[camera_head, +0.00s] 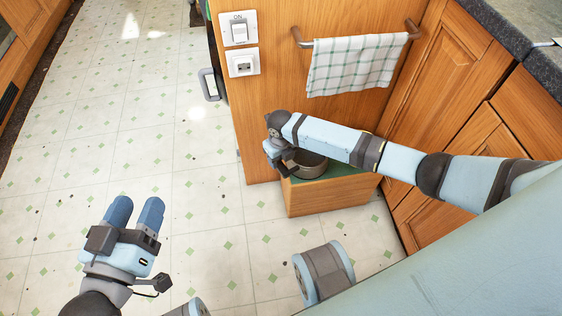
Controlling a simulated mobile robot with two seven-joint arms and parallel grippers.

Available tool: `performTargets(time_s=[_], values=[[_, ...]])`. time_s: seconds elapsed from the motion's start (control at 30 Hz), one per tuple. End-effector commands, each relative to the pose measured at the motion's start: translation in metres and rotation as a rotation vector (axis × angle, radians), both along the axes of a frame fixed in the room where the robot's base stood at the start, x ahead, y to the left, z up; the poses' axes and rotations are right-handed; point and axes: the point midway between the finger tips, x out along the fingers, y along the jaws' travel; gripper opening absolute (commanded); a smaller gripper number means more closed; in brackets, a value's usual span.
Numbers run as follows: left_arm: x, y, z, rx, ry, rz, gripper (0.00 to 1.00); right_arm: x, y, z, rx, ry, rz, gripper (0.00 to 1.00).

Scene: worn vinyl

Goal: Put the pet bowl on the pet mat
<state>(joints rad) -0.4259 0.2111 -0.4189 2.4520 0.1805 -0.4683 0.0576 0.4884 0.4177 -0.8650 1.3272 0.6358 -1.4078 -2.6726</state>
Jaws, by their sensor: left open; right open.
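A round grey metal bowl (311,166), the pet bowl, is near the top of a low wooden box, mostly behind my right arm. A flat green surface (338,172) shows on top of the box around the bowl; it looks like the pet mat. The bowl appears to be on or just over it; I cannot tell if it touches. My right gripper (288,169) points down at the bowl's left edge, open, its fingers partly hidden. My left gripper (136,212) is open and empty above the floor at lower left, far from the bowl.
The wooden box (320,198) stands against a wooden cabinet panel with switches (239,30). A checked towel (355,65) hangs on a rail above my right arm. Cabinets and a dark counter (510,40) bound the right. The vinyl floor (130,140) at left is clear.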

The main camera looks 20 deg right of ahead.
Motion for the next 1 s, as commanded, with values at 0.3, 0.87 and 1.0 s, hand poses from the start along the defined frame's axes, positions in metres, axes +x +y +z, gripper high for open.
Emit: performTargets(time_s=[0.3,0.87,1.0], values=[[0.0,0.002,0.032,-0.042,-0.088,0.029,0.55,0.0,0.0,0.05,0.0,0.0,0.0,0.55],[0.0,0.003,0.035,-0.048,-0.101,0.032,0.55,0.0,0.001,0.053,0.0,0.001,0.0,0.55],[0.001,0.003,0.034,-0.044,-0.1,0.031,0.55,0.0,0.001,0.053,0.001,0.001,0.0,0.55]])
